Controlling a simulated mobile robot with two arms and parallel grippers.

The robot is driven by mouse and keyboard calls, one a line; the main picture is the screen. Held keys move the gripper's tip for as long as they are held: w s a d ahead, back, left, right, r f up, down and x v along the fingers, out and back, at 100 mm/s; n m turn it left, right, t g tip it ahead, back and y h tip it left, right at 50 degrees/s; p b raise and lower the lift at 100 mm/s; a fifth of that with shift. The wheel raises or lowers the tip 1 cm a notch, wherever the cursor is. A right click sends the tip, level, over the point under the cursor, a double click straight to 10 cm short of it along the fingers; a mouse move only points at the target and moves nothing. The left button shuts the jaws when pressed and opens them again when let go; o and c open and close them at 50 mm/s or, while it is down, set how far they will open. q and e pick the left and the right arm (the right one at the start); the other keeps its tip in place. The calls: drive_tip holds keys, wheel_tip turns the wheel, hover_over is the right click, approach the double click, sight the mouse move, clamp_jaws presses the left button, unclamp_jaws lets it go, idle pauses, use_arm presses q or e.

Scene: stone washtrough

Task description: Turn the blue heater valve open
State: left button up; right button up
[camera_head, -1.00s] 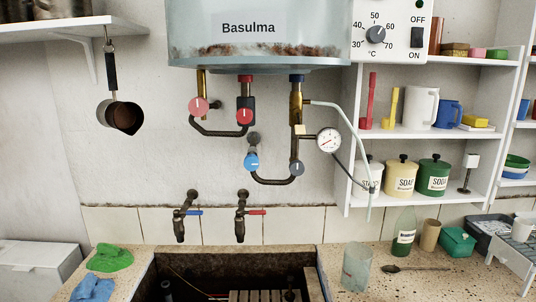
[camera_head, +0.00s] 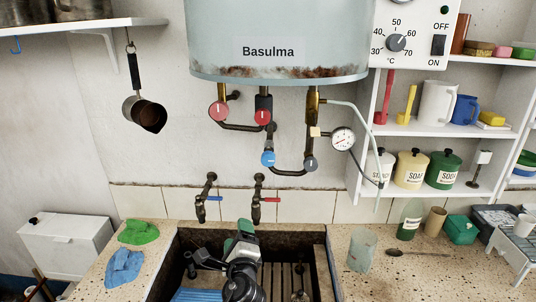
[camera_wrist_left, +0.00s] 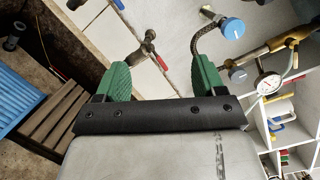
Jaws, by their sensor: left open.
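The blue heater valve (camera_head: 268,159) is a round blue knob with a pale mark, on the dark bent pipe below the white heater (camera_head: 285,35). It also shows in the left wrist view (camera_wrist_left: 232,28), at upper right beyond the fingers. My left gripper (camera_head: 241,236) has green fingers and is over the trough, below the valve and apart from it. In the left wrist view its two green fingers (camera_wrist_left: 161,72) are spread, with nothing held between them. My right gripper is not in view.
Red knobs (camera_head: 219,111) and a grey knob (camera_head: 310,163) sit near the valve. A pressure gauge (camera_head: 342,139) is to its right. Two taps (camera_head: 257,205) stick out below, close to my left gripper. A glass (camera_head: 361,250) stands right of the trough (camera_head: 318,235).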

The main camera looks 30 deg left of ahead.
use_arm(q)
drive_tip(key=w+r+m+t, duration=0.3)
drive_tip(key=w+r+m, duration=0.3)
drive_tip(key=m, duration=0.2)
drive_tip(key=m+t+h, duration=0.2)
drive_tip(key=m+t, duration=0.1)
drive_tip(key=m, duration=0.6)
approach(268, 162)
drive_tip(key=w, duration=0.1)
drive_tip(key=x, duration=1)
drive_tip(key=shift+a+r+p, duration=0.25)
drive_tip(key=shift+p, duration=0.15)
drive_tip(key=shift+c, duration=0.5)
drive_tip(key=shift+s, duration=0.1)
drive_tip(key=c, duration=0.8)
drive_tip(key=shift+c, duration=0.2)
